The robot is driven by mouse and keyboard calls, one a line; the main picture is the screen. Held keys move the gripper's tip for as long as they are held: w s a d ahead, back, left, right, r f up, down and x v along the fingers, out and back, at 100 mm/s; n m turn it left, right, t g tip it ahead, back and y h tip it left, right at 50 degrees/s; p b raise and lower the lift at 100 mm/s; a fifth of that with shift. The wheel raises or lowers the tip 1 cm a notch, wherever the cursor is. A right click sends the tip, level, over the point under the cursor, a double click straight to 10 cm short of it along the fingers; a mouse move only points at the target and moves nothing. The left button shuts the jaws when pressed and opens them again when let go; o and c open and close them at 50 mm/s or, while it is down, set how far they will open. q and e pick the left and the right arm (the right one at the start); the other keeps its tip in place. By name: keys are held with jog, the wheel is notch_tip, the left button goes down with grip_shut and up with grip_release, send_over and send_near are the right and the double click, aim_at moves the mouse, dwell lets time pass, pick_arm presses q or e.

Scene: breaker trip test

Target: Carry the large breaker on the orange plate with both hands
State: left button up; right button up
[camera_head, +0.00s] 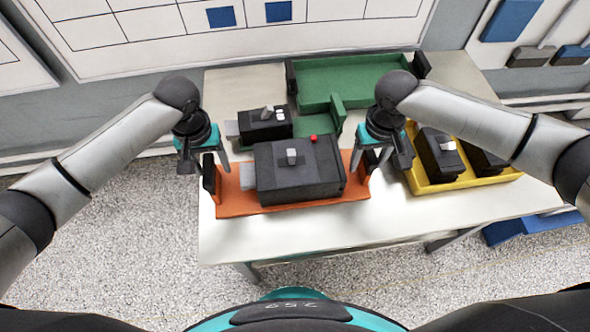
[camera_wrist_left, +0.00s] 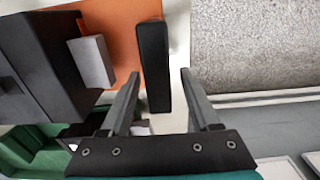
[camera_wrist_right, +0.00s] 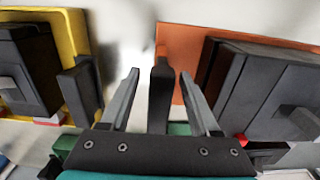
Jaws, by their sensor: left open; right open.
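The large dark breaker (camera_head: 300,172) sits on the orange plate (camera_head: 310,204) at the front of the table. The plate has an upright black handle at each end: the left handle (camera_head: 209,177) and the right handle, clearest in the right wrist view (camera_wrist_right: 161,95). My left gripper (camera_head: 200,168) is open at the left end; the left wrist view shows the left handle (camera_wrist_left: 153,65) between its fingers, apart from them. My right gripper (camera_head: 372,165) is open at the right end, with the right handle between its fingers. The breaker's far side is hidden.
A smaller breaker (camera_head: 264,123) stands behind the large one, by a green stand. A green tray (camera_head: 350,78) lies at the back. A yellow tray (camera_head: 462,184) with two dark breakers is close to my right gripper. The table's front strip (camera_head: 300,228) is clear.

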pick_arm(q)
grip_shut()
pick_arm(e)
grip_shut()
dwell(1.2)
pick_arm(q)
jog(key=shift+w+r, duration=0.15)
pick_arm(e)
jog(key=shift+w+r, duration=0.15)
